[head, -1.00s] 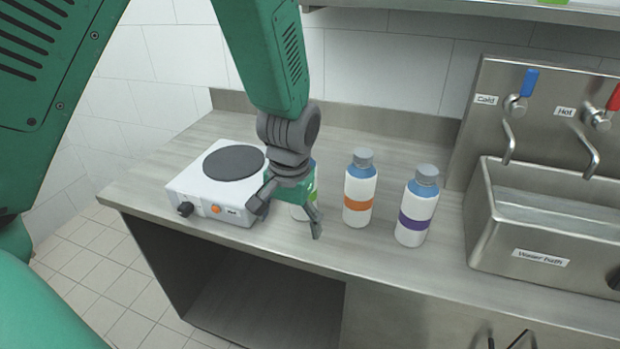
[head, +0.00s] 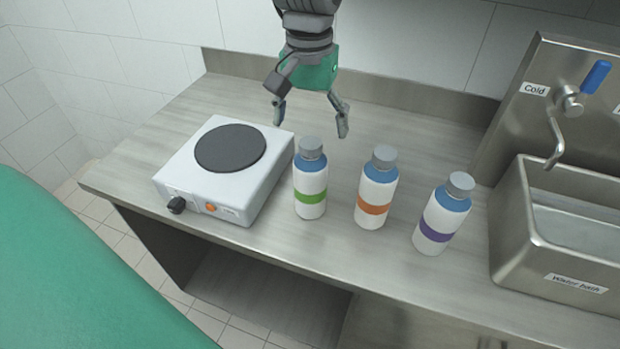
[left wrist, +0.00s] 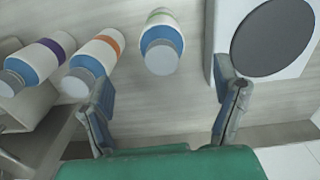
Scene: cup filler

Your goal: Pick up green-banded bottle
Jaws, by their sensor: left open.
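The green-banded bottle (head: 310,182) stands upright on the steel counter, just right of the hot plate. It is white with a blue shoulder and grey cap. My left gripper (head: 311,122) is open and empty, above the counter and above the bottle in the head view. In the left wrist view the bottle (left wrist: 161,42) shows beyond and between the open fingers (left wrist: 165,115), with its cap toward the camera. Nothing covers the bottle in the head view. My right gripper is not seen.
An orange-banded bottle (head: 376,188) and a purple-banded bottle (head: 443,214) stand to the right. The white hot plate (head: 262,172) is close on the left. A water bath (head: 512,240) with a cold tap (head: 568,100) is at the far right. The counter behind the bottles is clear.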

